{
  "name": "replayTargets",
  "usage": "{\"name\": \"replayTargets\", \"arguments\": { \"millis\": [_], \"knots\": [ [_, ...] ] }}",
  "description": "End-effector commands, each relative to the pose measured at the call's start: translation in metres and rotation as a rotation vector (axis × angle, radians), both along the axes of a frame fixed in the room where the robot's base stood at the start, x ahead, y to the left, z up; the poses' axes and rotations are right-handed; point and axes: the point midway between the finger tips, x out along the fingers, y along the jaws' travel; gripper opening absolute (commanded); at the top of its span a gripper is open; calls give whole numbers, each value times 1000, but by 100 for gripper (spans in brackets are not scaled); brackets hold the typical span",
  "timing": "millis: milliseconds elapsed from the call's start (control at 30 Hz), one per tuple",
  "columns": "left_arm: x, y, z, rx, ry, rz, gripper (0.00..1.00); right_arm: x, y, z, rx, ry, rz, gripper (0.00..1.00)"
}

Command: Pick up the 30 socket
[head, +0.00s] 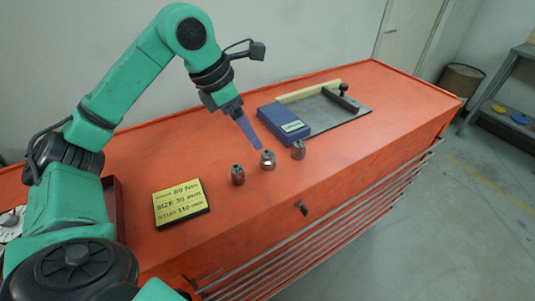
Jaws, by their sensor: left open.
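Three small metal sockets stand upright in a row on the orange bench top. They are a dark brownish left socket (238,175), a silver middle socket (268,160) and a grey right socket (298,150). Their size marks are too small to read, so I cannot tell which is the 30 socket. My left gripper (252,136) points down, with its blue-grey fingertips just above and behind the middle socket. It is open and holds nothing. The gap between its fingers is hard to see from here. My right gripper is out of view.
A small dark knob (301,207) is near the front edge.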

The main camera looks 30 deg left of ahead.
Motion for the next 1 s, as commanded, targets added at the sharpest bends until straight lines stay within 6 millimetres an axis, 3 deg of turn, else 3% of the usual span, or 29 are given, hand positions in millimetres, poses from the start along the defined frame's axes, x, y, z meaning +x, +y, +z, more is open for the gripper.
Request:
{"name": "replayTargets", "arguments": {
  "millis": [100, 167, 500, 767, 900, 1000],
  "knots": [
    [8, -8, -28, -1, 6, -2, 87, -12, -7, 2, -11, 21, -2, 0],
    [12, -10, -37, -2, 4, -1, 87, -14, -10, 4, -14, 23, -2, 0],
    [30, -29, -83, -4, 3, 0, 87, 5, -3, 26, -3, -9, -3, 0],
    [33, -30, -92, -4, -1, 0, 87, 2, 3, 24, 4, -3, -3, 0],
    [33, -30, -92, -4, 0, 0, 33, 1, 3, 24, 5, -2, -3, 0],
    [33, -30, -92, -3, 0, 0, 0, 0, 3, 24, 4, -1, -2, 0]
  ]
}}
